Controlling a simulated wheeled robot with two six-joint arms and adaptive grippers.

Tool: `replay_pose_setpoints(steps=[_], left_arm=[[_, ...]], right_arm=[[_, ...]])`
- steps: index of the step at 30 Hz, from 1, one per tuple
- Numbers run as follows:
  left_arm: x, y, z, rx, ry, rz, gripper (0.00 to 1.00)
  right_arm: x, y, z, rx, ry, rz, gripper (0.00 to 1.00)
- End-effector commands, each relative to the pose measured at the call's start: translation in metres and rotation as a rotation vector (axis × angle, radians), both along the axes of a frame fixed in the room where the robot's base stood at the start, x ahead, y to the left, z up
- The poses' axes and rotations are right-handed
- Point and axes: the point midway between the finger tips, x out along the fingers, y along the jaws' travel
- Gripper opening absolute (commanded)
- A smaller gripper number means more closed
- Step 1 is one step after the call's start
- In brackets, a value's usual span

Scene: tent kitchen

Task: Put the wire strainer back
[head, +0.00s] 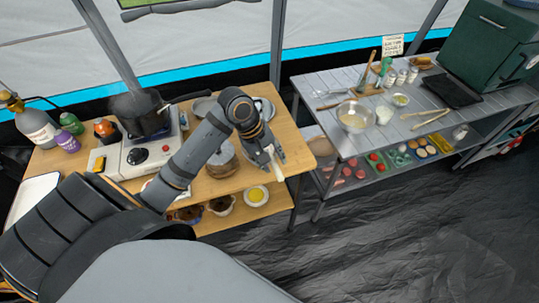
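My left arm comes in from the left and reaches over the wooden table. My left gripper (268,161) points down near the table's right front edge. A short pale stick-like piece (277,172) shows at its fingertips. I cannot tell whether the fingers are closed on it or whether it is the strainer's handle. A round metal item (264,107) lies behind the gripper, partly hidden by my arm. I cannot clearly make out the wire strainer. My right gripper is not in view.
The wooden table (309,134) holds a stove (112,160) with a dark pot (138,112), bottles and a wooden-looking pot (222,163). Bowls stand on its lower shelf. Across a gap, a grey table (313,90) holds a metal bowl (355,117), jars and utensils. The front floor is clear.

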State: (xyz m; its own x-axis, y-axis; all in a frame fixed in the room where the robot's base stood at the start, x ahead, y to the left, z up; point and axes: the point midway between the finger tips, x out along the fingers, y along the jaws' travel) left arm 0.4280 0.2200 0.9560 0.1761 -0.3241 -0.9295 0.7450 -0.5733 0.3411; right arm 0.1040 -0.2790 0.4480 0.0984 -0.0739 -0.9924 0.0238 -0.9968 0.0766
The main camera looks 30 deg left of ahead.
Motion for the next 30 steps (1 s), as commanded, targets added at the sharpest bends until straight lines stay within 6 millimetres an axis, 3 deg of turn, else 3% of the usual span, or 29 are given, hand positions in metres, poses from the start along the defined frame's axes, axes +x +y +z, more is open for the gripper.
replay_pose_setpoints(steps=[17, 30], left_arm=[[-0.017, 0.033, 0.092, 0.009, -0.001, 0.001, 0.39], [-0.021, 0.039, 0.112, -0.001, -0.001, 0.000, 0.39]], right_arm=[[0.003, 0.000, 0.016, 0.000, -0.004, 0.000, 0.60], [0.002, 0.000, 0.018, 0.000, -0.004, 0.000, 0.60]])
